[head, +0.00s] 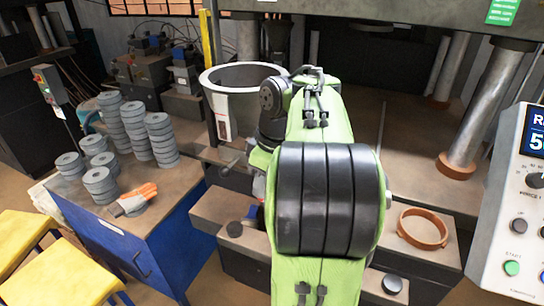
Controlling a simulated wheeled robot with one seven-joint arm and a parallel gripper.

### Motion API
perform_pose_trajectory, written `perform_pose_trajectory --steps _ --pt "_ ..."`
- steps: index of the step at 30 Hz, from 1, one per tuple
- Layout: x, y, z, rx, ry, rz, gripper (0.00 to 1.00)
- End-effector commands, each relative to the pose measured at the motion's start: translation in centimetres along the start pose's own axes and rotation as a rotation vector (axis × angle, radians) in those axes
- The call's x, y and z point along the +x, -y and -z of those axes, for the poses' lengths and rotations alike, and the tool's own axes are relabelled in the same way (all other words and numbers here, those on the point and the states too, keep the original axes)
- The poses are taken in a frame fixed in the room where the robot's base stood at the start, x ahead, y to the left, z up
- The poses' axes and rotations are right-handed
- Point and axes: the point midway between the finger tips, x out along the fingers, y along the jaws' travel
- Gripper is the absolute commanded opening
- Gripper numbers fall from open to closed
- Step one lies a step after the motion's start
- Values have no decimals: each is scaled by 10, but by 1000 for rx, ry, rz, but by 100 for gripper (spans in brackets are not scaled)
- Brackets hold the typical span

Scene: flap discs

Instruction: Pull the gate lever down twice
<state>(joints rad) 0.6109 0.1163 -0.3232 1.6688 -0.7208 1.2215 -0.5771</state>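A grey, open-topped round hopper (216,100) stands left of my green arm, with a white and red label on its front. Below it, a thin metal rod (231,163) sticks out to the left of my arm; it may be the gate lever, but its far end is hidden and I cannot tell its full angle. My arm fills the middle of the head view and covers the area right of the rod. My gripper is hidden behind the arm, so I cannot see its fingers or whether it touches anything.
Yellow stools (62,278) stand in front. A brown ring (422,228) lies on the press ledge at right. A control panel (515,215) stands at the right edge.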

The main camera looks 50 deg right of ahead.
Motion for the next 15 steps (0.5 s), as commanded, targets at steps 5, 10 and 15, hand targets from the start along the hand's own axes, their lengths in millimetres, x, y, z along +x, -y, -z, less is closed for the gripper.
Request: perform_pose_trajectory --steps 5,10,15 --pt "-25 0 5 0 0 0 26" --pt "-42 0 9 1 0 0 26" --pt "-60 0 12 1 0 -1 26"
